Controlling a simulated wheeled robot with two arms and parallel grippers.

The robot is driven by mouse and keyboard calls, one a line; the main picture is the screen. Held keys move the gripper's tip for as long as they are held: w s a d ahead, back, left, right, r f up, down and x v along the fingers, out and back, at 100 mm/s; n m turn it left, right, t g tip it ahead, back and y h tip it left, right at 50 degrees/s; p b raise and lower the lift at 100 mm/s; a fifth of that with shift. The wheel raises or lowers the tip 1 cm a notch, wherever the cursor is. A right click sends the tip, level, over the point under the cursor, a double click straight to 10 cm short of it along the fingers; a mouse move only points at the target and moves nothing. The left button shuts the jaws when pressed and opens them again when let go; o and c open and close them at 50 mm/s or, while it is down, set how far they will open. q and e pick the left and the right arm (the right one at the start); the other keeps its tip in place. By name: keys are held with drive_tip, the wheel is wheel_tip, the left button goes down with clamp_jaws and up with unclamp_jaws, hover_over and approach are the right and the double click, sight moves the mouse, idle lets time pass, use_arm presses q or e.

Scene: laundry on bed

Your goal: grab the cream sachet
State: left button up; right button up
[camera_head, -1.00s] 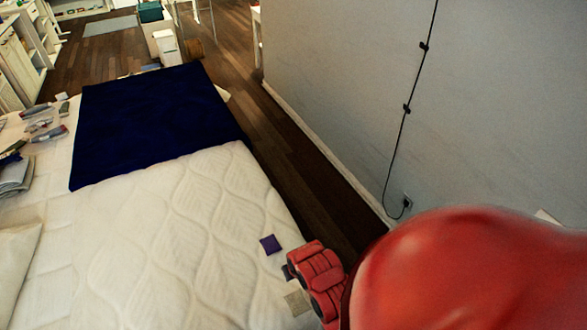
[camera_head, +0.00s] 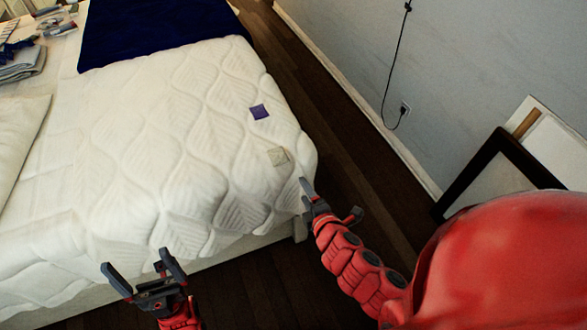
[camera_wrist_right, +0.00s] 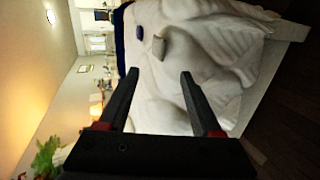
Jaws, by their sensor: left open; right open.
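The cream sachet (camera_head: 278,156) lies flat near the right corner of the white quilted bed (camera_head: 150,130) in the head view. A purple sachet (camera_head: 259,112) lies just beyond it. My right gripper (camera_head: 332,200) is open and empty beside the bed's corner, right of and nearer than the cream sachet. My left gripper (camera_head: 142,270) is open and empty in front of the bed's near edge. In the right wrist view the cream sachet (camera_wrist_right: 159,46) shows ahead, beyond the open fingers, with the purple sachet (camera_wrist_right: 140,33) to its left.
A dark blue blanket (camera_head: 150,30) covers the far part of the bed. Folded grey cloth (camera_head: 22,64) and small items lie at the far left. A dark frame and boards (camera_head: 500,165) lean at the right wall. Dark floor (camera_head: 340,130) is clear between bed and wall.

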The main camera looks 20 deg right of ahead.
drive_tip(key=b, duration=0.5)
approach(284, 162)
drive_tip(key=shift+b+x, duration=0.45)
drive_tip(key=shift+x, duration=3.95)
drive_tip(key=shift+c, duration=0.2)
clamp_jaws()
